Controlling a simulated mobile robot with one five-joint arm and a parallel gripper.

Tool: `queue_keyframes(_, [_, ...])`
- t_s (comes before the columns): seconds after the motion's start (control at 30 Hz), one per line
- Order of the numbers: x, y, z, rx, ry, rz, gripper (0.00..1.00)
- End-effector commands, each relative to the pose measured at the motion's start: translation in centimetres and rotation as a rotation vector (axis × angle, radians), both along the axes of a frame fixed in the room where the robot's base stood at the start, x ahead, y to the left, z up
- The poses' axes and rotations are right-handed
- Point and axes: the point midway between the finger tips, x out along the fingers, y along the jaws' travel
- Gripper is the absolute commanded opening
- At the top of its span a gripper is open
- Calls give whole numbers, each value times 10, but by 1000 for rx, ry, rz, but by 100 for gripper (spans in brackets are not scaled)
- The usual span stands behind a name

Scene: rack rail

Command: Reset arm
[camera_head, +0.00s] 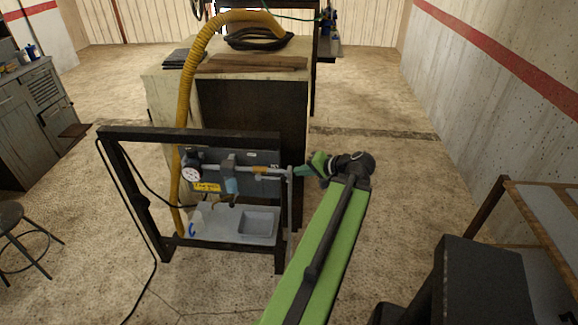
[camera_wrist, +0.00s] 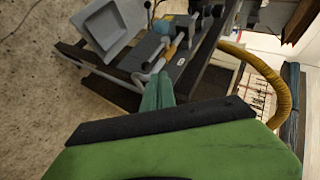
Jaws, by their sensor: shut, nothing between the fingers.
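My green arm reaches forward from the bottom of the head view, and my gripper (camera_head: 302,171) points left at the right end of the rack's rail. In the wrist view my gripper's green fingers (camera_wrist: 157,80) are together with nothing visible between them. The dark rack frame (camera_head: 185,134) stands on the floor to the left of my arm. A metal rail (camera_head: 245,170) runs across its panel, with a gauge (camera_head: 190,174) and a blue-grey fitting (camera_head: 231,178) on it. The fingertips are close to the rail's end in both views; I cannot tell whether they touch it.
A grey tray (camera_head: 256,224) sits low in the rack. A workbench (camera_head: 254,120) stands behind it, with a yellow hose (camera_head: 187,95) coming down. A stool (camera_head: 12,220) is at left, a table (camera_head: 545,215) at right.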

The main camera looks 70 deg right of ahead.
Motion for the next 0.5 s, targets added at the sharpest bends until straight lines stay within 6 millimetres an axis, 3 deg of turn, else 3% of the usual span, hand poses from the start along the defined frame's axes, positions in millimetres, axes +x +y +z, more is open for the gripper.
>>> queue_keyframes(0.17, [-13,3,6,-1,-1,1,0])
queue_keyframes(0.5, [-13,3,5,-1,-1,1,0])
